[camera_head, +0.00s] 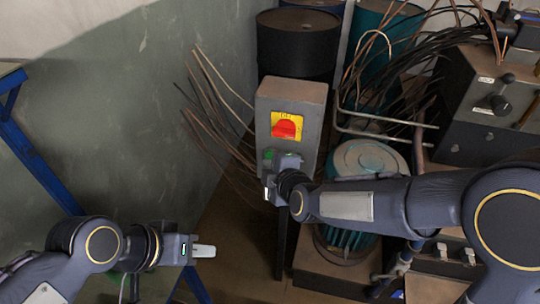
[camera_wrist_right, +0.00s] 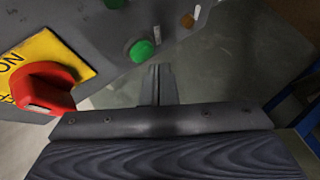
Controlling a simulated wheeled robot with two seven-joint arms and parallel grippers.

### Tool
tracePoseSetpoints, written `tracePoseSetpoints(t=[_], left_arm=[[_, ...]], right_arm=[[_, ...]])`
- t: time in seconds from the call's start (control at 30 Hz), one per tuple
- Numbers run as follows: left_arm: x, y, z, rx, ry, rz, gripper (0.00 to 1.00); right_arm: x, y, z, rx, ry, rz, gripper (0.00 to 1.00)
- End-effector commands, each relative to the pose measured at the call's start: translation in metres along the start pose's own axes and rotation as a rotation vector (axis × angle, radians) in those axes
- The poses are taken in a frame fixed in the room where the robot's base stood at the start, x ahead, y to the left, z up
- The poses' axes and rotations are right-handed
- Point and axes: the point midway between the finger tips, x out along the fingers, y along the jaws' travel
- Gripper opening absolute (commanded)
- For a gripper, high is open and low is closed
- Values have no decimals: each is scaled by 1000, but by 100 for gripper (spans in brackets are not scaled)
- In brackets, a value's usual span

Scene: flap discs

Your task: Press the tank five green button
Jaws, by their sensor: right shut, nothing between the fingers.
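A grey control box (camera_head: 291,103) stands upright in the middle of the head view. It carries a red rotary knob on a yellow plate (camera_head: 286,127), which also shows at the left of the right wrist view (camera_wrist_right: 45,85). In that wrist view a green button (camera_wrist_right: 142,51) sits on the panel just beyond my right fingertips, with a second green button (camera_wrist_right: 115,3) cut by the top edge. No tank-five label is readable. My right gripper (camera_wrist_right: 159,72) is shut and empty, close to the green button; contact cannot be told. My left gripper (camera_head: 204,251) is low at left, away from the box.
An orange button or lamp (camera_wrist_right: 187,21) is beside the green one. Bare wires (camera_head: 215,110) fan out left of the box. Dark drums (camera_head: 297,45) stand behind it. Pipes, a teal motor and a grey machine (camera_head: 480,100) crowd the right. Blue frame bars (camera_head: 40,165) stand at left.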

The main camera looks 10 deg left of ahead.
Motion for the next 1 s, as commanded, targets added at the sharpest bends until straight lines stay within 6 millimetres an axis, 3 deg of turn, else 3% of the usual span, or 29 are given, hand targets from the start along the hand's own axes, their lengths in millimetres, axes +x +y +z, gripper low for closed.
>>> tracePoseSetpoints(t=[1.0], left_arm=[[1,0,0,0,0,0,36]], right_arm=[[6,4,4,0,0,0,0]])
